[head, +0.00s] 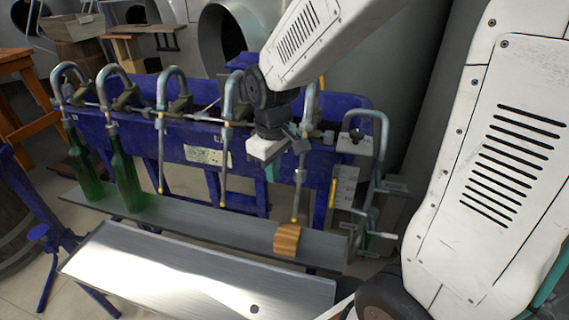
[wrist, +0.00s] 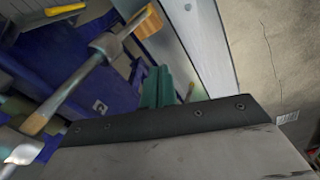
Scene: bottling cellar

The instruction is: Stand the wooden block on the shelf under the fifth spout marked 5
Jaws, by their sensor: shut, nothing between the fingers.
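The wooden block (head: 287,240) is on the metal shelf (head: 215,226), near its right end. It sits below the tip of a spout (head: 297,190) that counts as fifth from the left. I cannot tell whether the tip touches the block, and no number 5 is legible. My gripper (head: 272,172) is shut and empty, above and to the left of the block and apart from it. In the wrist view its teal fingers (wrist: 158,88) are together, and the block (wrist: 149,21) shows beyond them at the top. My arm hides part of the spouts' upper pipes.
Two green bottles (head: 126,178) stand under the two leftmost spouts. The blue frame (head: 195,140) stands behind the shelf, and a wide metal tray (head: 190,275) lies in front. A crank handle (head: 372,232) projects at the right end. The shelf's middle is clear.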

